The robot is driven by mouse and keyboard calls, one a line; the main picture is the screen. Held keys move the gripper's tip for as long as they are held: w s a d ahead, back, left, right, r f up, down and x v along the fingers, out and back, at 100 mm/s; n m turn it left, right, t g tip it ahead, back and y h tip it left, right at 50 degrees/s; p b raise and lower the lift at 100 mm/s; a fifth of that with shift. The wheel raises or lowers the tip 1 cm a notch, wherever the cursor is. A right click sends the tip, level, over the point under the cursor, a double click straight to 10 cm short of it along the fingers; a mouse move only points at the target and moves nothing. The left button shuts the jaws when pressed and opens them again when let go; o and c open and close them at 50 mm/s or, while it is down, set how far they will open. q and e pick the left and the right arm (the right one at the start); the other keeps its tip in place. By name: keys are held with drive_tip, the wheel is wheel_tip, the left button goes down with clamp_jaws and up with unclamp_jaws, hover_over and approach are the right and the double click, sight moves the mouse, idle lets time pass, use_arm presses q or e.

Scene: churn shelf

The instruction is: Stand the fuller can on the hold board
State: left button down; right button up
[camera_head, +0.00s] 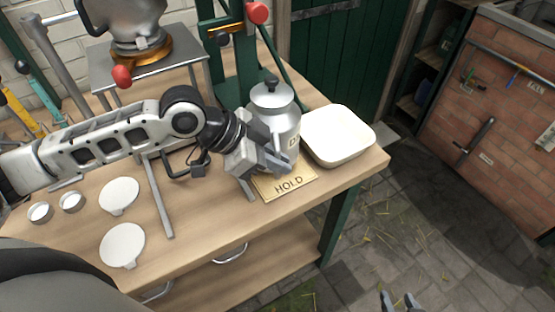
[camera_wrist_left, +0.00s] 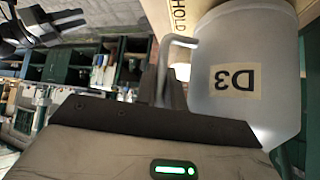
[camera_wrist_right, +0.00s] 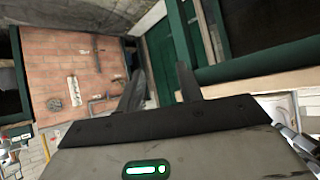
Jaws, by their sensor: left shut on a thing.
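A grey metal can (camera_head: 272,98) with a lid, a side handle and a D3 label is upright at the hold board (camera_head: 296,184). My left gripper (camera_head: 284,163) is in front of the can, shut on its handle. In the left wrist view the can (camera_wrist_left: 240,50) fills the right side, its handle running down to the fingers (camera_wrist_left: 165,75). The gripper and can hide part of the board, and I cannot tell whether the can's base touches it. My right gripper (camera_head: 401,300) is empty at the bottom edge; its fingers (camera_wrist_right: 160,78) are apart. The can's fill does not show.
A cream basin (camera_head: 338,136) stands right of the can, close to it. A green press frame with a red knob (camera_head: 257,13) is behind. White discs (camera_head: 122,245) and small metal lids (camera_head: 40,212) lie at left. A grey stand (camera_head: 140,68) holds a metal vessel.

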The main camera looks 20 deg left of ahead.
use_arm(q)
drive_tip(key=shift+f+b, duration=0.5)
drive_tip(key=shift+f, duration=0.25)
drive_tip(key=c, duration=1.8)
unclamp_jaws()
drive_tip(key=shift+s+f, duration=0.15)
drive_tip(key=shift+f, duration=0.05)
drive_tip(key=shift+c, duration=0.2)
drive_tip(key=o, duration=0.3)
drive_tip(key=shift+o, duration=0.2)
